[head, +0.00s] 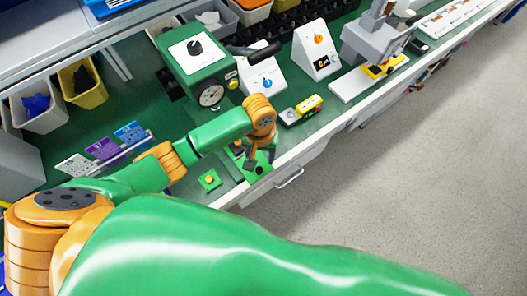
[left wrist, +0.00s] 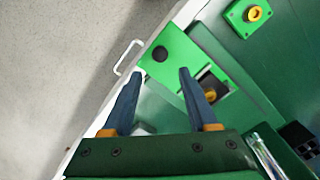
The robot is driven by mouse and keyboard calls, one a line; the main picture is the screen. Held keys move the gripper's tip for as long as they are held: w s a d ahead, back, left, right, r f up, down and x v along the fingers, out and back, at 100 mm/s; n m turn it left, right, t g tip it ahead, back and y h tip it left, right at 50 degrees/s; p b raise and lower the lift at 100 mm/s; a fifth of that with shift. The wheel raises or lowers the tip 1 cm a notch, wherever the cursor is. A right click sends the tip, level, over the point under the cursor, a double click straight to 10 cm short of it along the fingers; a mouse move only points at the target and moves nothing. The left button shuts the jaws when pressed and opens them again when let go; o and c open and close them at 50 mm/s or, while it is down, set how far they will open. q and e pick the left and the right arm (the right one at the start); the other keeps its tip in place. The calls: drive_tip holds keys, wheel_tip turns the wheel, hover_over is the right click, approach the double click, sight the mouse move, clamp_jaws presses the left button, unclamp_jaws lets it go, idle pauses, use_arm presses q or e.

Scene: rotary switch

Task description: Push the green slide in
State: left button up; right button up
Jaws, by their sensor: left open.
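The green slide (head: 259,171) is a flat green piece with a round black knob, near the front edge of the bench. In the left wrist view the green slide (left wrist: 178,47) lies just beyond my fingertips, its black knob above the gap between them. My left gripper (head: 252,161) is over this green piece in the head view. In the left wrist view my left gripper (left wrist: 160,75) is open with nothing between its two blue-grey fingers. The right finger partly covers a dark opening with an orange part. I cannot tell whether a finger touches the slide.
A small green plate with a yellow button (head: 209,180) sits left of the slide. A green box with a dial (head: 205,75) and white sloped switch boxes stand behind. A drawer handle (head: 289,178) juts from the bench front.

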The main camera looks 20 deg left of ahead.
sight(259, 169)
use_arm(q)
drive_tip(key=s+f, duration=0.1)
drive_tip(key=f, duration=0.1)
drive_tip(key=s+f, duration=0.1)
drive_tip(key=shift+s+f, duration=0.2)
drive_tip(key=shift+f, duration=0.2)
drive_tip(key=shift+w+f, duration=0.15)
drive_tip(key=shift+f, duration=0.05)
drive_tip(key=shift+w+f, duration=0.2)
drive_tip(key=shift+w, duration=0.25)
drive_tip(key=shift+s, duration=0.15)
clamp_jaws()
use_arm(e)
drive_tip(key=shift+s+f, duration=0.2)
drive_tip(key=shift+s, duration=0.65)
